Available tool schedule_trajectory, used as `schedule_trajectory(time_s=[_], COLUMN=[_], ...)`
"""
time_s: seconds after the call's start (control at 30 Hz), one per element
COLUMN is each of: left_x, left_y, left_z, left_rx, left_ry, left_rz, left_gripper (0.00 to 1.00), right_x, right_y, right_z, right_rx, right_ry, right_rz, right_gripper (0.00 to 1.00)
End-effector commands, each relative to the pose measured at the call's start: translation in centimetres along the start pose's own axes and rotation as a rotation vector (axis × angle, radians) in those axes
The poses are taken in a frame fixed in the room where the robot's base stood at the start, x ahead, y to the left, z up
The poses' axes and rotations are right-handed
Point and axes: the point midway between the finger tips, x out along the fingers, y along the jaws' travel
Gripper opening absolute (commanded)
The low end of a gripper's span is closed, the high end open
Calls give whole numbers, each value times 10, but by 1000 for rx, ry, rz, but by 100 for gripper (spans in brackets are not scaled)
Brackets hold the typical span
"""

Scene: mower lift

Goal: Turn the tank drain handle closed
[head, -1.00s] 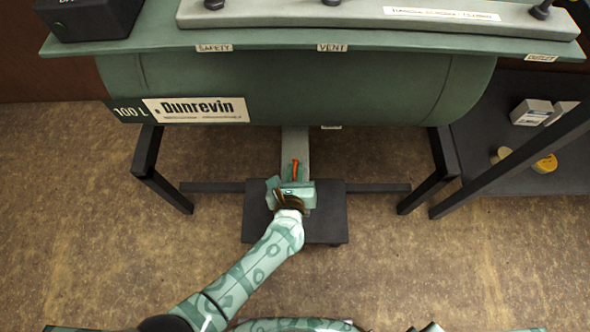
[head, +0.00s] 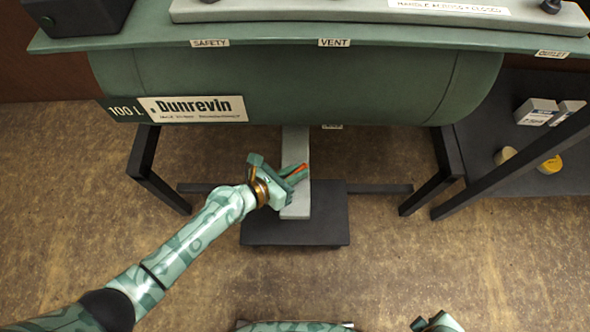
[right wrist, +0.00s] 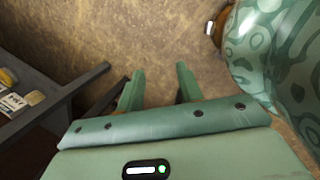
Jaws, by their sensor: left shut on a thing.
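The green tank (head: 330,85) lies across the top of the head view, with a "Dunrevin 100 L" label. Below it a grey upright strip (head: 296,150) runs down to a dark block (head: 325,228). The drain handle (head: 301,168) is a small orange-red lever in front of the strip, slanting up to the right. My left gripper (head: 290,177) is shut on the handle, and its jaws hide much of it. In the right wrist view my right gripper (right wrist: 158,85) has its two fingers apart, with nothing between them, above the floor.
Dark stand legs (head: 153,170) flank the tank, joined by a low crossbar (head: 375,188). A dark shelf (head: 520,165) at right holds small boxes (head: 536,112) and a yellow round item (head: 549,165). The brown floor in front is clear.

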Motion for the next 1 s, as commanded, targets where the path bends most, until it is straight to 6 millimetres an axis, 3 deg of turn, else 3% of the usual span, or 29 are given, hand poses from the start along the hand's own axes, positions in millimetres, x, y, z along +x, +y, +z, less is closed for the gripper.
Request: schedule_trajectory(time_s=[0.6,1.0], left_x=[2,1], left_y=[1,0], left_z=[-4,-2], left_rx=[202,269], left_ry=[109,143], left_rz=[-496,-658], left_gripper=[0,0], right_x=[-18,-33], right_y=[-6,-2], right_z=[-77,-103], right_rx=[137,195], right_ry=[289,399], right_rz=[-30,-38], right_gripper=[36,36])
